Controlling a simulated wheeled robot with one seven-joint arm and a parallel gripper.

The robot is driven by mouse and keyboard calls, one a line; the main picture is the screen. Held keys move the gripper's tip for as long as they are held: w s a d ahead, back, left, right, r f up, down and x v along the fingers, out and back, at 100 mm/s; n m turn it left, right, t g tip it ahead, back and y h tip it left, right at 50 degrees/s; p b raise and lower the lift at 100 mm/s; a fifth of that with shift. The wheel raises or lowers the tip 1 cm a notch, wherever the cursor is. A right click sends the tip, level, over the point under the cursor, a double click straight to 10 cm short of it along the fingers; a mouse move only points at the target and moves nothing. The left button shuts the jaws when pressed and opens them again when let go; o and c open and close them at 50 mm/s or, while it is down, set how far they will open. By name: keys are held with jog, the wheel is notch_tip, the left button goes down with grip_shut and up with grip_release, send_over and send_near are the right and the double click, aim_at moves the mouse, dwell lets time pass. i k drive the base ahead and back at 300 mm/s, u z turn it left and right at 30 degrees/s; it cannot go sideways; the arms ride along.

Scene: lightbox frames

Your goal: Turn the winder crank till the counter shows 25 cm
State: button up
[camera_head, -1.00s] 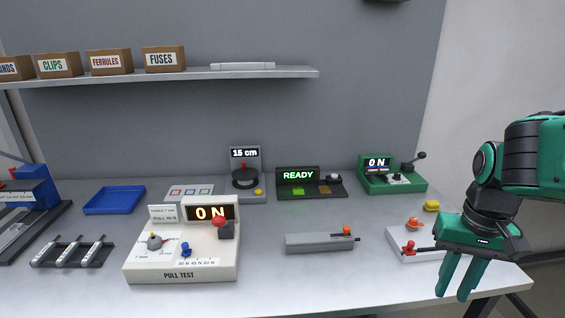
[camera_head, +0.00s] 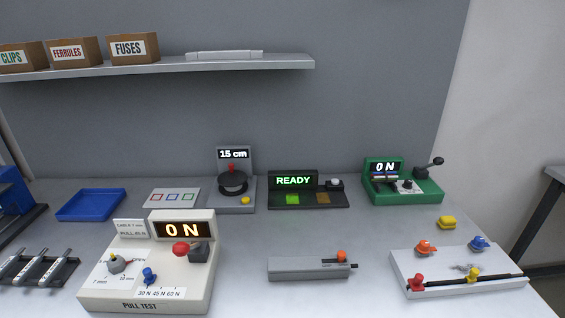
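The winder (camera_head: 233,190) is a grey unit at the back of the bench, left of centre. Its upright display (camera_head: 234,155) reads 15 cm. A dark round spool (camera_head: 233,183) sits on its base, with a small red knob (camera_head: 232,168) standing above it that looks like the crank handle. A yellow button (camera_head: 245,200) is at the base's front right corner. My gripper is out of view now, so its state and position are hidden.
Left of the winder lie a card with coloured squares (camera_head: 172,197) and a blue tray (camera_head: 91,205). Right of it is the READY unit (camera_head: 306,195). The pull tester (camera_head: 147,280) stands in front. A shelf (camera_head: 160,66) overhangs the back.

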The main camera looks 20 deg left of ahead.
aim_at(232, 182)
jog(key=z, duration=0.05)
jog(key=k, duration=1.25)
jog(key=u, duration=1.45)
jog(key=i, duration=1.5)
